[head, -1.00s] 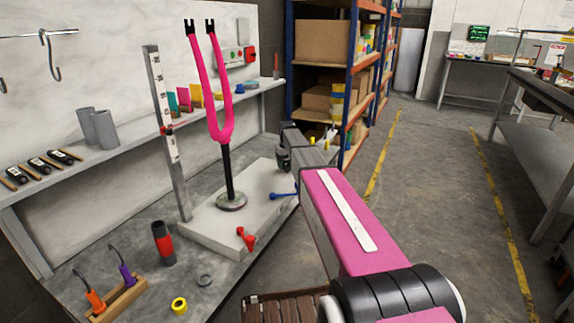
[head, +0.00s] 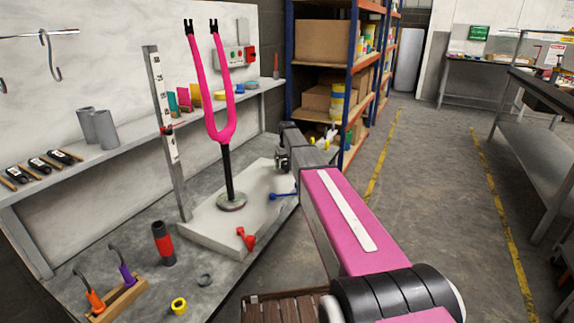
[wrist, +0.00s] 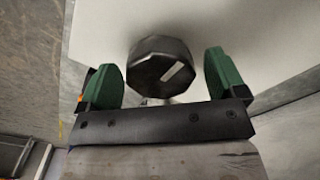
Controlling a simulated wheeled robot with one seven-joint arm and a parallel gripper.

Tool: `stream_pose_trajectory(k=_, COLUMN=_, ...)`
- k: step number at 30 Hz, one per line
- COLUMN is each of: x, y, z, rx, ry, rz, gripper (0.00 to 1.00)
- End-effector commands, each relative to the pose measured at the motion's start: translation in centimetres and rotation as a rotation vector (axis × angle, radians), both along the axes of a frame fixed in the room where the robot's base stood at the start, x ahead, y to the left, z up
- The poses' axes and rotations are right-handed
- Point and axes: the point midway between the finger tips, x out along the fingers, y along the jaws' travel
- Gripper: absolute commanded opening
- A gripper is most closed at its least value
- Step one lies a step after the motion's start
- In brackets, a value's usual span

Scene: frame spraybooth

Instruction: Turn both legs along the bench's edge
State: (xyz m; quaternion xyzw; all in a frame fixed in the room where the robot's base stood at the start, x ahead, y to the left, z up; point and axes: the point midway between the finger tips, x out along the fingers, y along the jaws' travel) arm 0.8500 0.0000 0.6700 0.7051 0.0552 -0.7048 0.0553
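A pink fork (head: 223,136) stands upright on a black post (head: 228,178) with a round foot on a pale plinth (head: 205,238). Its two legs, the left (head: 195,60) and the right (head: 219,65), point up and have black tips. My gripper (head: 283,160) is at the plinth's far right end, small and partly hidden by my arm. In the wrist view, its green fingers (wrist: 165,80) are open on either side of a dark many-sided knob (wrist: 150,62) with a white mark. A narrow gap shows on each side of the knob.
A red lever (head: 246,238) and a blue lever (head: 283,195) are on the plinth. A scale post (head: 166,130) stands close left of the fork. The bench (head: 215,272) holds a red-banded tube (head: 163,243) and a hook rack (head: 120,298).

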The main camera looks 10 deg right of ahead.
Motion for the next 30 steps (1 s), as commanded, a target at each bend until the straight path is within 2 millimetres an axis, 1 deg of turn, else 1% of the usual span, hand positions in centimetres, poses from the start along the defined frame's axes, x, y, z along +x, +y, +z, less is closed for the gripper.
stream_pose_trajectory(k=8, x=0.0, y=0.0, z=0.0, rx=0.0, ry=0.0, rz=0.001, gripper=0.9)
stream_pose_trajectory(k=11, x=0.0, y=0.0, z=0.5, rx=0.0, ry=0.0, rz=0.001, gripper=0.9)
stream_pose_trajectory(k=14, x=0.0, y=0.0, z=1.6, rx=0.0, ry=-0.002, rz=0.001, gripper=0.9)
stream_pose_trajectory(k=24, x=0.0, y=0.0, z=7.8, rx=0.0, ry=-0.002, rz=0.0, gripper=0.9)
stream_pose_trajectory(k=30, x=0.0, y=0.0, z=10.1, rx=0.0, ry=-0.001, rz=0.0, gripper=0.9)
